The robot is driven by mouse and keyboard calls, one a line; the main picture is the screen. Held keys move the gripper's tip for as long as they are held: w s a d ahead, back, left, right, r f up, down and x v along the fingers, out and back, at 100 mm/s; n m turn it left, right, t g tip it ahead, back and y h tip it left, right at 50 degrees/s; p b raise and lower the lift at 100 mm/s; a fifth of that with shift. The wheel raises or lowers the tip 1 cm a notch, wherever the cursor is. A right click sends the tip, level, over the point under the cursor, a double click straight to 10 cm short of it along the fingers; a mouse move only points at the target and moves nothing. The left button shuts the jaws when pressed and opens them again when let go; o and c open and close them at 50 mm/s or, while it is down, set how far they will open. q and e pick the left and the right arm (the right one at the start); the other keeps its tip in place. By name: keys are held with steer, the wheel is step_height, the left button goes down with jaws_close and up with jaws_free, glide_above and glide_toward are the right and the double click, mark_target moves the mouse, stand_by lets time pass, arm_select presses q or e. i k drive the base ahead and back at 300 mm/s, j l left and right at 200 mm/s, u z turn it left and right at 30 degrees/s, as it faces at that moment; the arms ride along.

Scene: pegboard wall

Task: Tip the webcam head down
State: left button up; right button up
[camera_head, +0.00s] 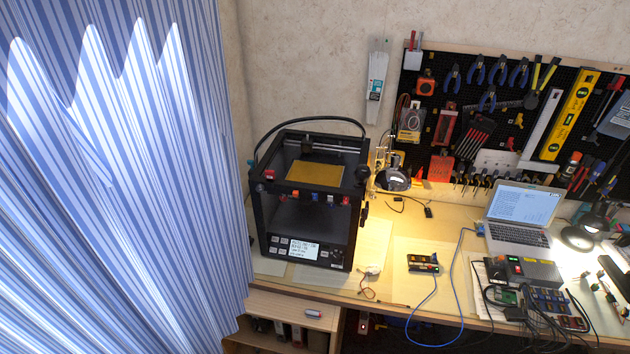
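No webcam can be made out for certain. A small black rounded thing (362,174) sits at the right front top corner of the black 3D printer (352,240); it is too small to tell whether it is a webcam or how its head is tilted. The printer stands on the left end of the wooden workbench (385,285), with a yellow plate (315,174) inside its frame and a lit display (304,249) at its front. Neither of my grippers is in view.
A blue striped curtain (120,180) fills the left side. An open laptop (520,215), a desk lamp (578,238), circuit boards and loose cables crowd the right of the bench. A blue cable (450,290) hangs over the front edge. A pegboard (440,75) with tools hangs behind.

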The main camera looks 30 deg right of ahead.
mark_target(362, 173)
steer(key=l+z, duration=0.15)
steer(key=z, duration=0.75)
steer(key=i+j, duration=0.25)
steer(key=i, duration=0.25)
